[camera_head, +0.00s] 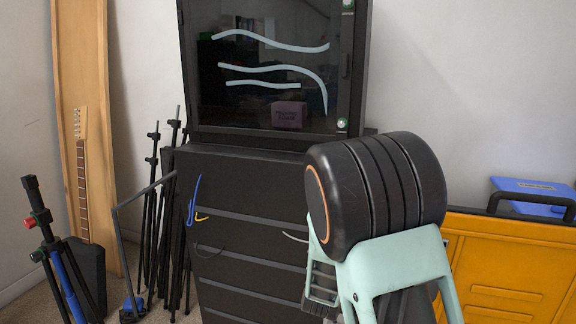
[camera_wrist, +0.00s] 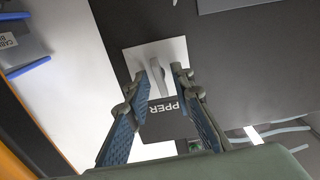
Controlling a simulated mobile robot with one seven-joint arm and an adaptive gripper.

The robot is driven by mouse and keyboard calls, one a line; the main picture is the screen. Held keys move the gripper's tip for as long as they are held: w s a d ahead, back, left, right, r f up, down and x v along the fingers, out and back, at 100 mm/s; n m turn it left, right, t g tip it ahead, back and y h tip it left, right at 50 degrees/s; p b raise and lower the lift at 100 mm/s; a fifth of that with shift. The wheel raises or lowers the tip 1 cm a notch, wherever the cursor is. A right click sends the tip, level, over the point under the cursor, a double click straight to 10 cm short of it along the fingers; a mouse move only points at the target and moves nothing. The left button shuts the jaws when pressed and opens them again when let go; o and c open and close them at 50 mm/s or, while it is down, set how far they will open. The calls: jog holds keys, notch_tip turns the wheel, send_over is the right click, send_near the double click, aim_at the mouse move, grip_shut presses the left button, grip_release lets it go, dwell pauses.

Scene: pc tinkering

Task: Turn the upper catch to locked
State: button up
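The upper catch shows in the wrist view as a grey lever (camera_wrist: 155,78) on a square white plate (camera_wrist: 142,54), fixed to a dark panel. A dark label (camera_wrist: 164,122) beside it reads "PPER", its first part hidden by a finger. My gripper (camera_wrist: 161,75) is open, with one blue-padded finger on each side of the lever. I see a gap on both sides, so the lever is not gripped.
The dark cabinet (camera_head: 270,145) has a glass door (camera_head: 225,110) with pale curved strips. Tripods (camera_head: 65,270) and a guitar (camera_head: 83,190) stand left. An orange case (camera_head: 510,270) and a blue box (camera_head: 535,190) stand right, near my arm.

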jog(key=v, duration=0.6)
dwell(0.4)
